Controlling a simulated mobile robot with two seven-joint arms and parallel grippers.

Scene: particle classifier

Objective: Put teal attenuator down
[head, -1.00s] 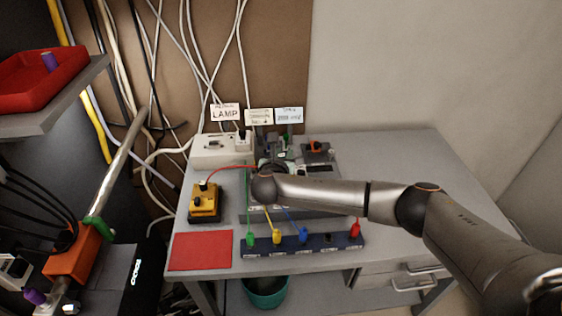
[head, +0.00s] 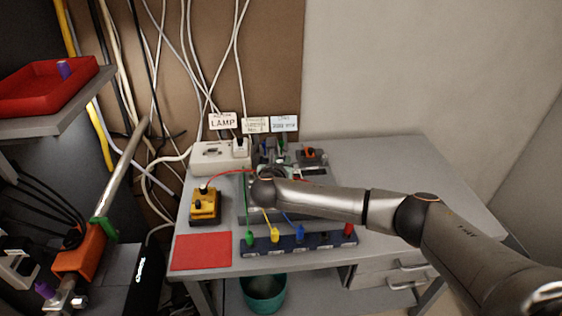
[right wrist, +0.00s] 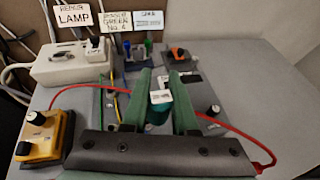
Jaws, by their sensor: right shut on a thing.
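My right gripper (right wrist: 158,88) points forward over the grey bench, seen between its two green fingers in the right wrist view. It is shut on the teal attenuator (right wrist: 157,113), a teal piece with a white top. In the head view my right wrist hides the fingers and the attenuator. Whether the attenuator touches the surface below it, I cannot tell. My left gripper is not in view.
A yellow box (head: 205,206) with black knobs and a red mat (head: 201,251) lie at the left. A dark blue strip (head: 318,241) with coloured plugs runs along the front. A white lamp box (head: 212,157) stands behind. The bench's right side is clear.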

